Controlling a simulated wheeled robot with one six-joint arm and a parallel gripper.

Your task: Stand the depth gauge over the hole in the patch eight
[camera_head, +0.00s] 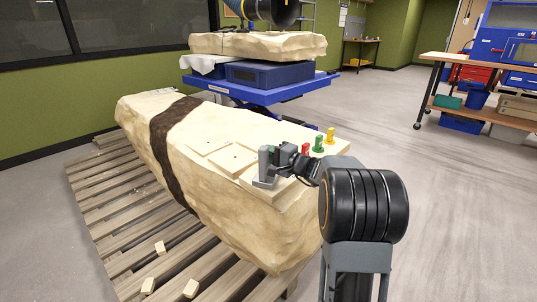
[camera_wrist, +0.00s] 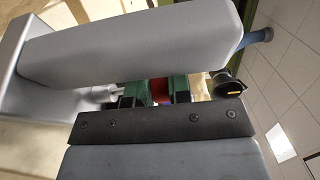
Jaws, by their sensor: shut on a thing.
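My gripper (camera_head: 277,155) is shut on the grey depth gauge (camera_head: 264,167). The gauge is upright, its flat foot low over the nearest raised square patch (camera_head: 276,189) on the plaster jacket (camera_head: 215,185). I cannot tell whether the foot touches the patch. No hole shows in that patch; the gauge and gripper cover part of it. Two other square patches (camera_head: 211,141) (camera_head: 233,159) lie further back, with small dark holes. I cannot read which patch is number eight. In the wrist view, the gauge's grey body (camera_wrist: 130,52) fills the top, above a dark finger pad (camera_wrist: 160,126).
Red (camera_head: 305,149), green (camera_head: 318,143) and yellow (camera_head: 331,135) pegs stand just right of my gripper. The jacket lies on a wooden pallet (camera_head: 120,225) with several small blocks. A blue lift table (camera_head: 262,93) stands behind. Open floor lies right.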

